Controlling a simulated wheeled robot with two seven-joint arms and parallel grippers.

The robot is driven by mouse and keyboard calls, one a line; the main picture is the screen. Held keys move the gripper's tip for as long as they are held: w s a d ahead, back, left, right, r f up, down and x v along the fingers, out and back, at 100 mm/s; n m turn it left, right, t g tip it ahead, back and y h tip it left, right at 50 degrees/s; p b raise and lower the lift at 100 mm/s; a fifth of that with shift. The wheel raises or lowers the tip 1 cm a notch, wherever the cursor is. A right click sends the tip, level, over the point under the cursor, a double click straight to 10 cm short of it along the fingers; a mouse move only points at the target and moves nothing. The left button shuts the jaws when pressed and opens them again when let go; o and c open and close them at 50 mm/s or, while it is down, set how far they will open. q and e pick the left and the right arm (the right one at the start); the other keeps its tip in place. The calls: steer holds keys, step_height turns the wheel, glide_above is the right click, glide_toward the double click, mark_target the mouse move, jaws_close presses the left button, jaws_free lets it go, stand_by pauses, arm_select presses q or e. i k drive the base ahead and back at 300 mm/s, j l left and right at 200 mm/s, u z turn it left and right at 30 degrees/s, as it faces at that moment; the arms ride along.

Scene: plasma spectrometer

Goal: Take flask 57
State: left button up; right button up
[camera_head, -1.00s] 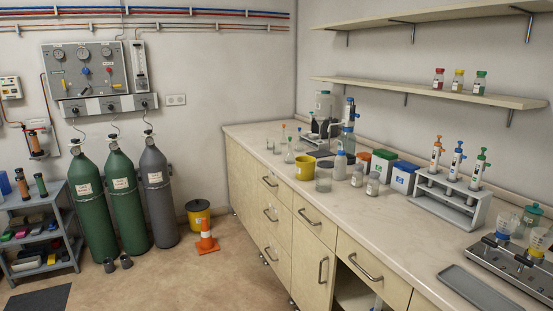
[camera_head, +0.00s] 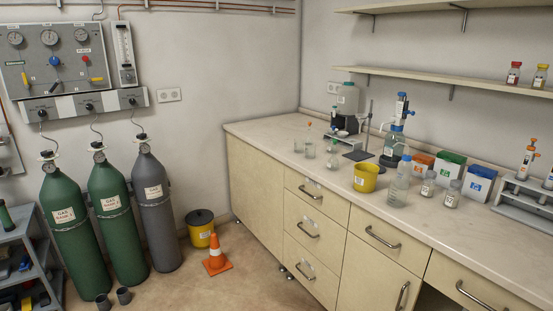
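No label reading 57 can be made out on any vessel, so I cannot tell which one is flask 57. Neither of my grippers is in view.
A yellow tub (camera_head: 366,178), a clear wash bottle (camera_head: 399,185) and small jars stand nearer on the bench. A retort stand (camera_head: 366,135) and a bottle-top dispenser (camera_head: 395,140) are behind. Gas cylinders (camera_head: 118,225) and an orange cone (camera_head: 216,255) stand left; floor between cone and cabinets is clear.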

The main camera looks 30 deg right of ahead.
mark_target(333, 164)
steer(key=i+z, duration=0.3)
steer(key=i+j+z, duration=0.15)
steer(key=i+z, duration=0.15)
steer(key=i, duration=0.25)
steer(key=i+j+z, duration=0.3)
steer(key=i+l, duration=0.1)
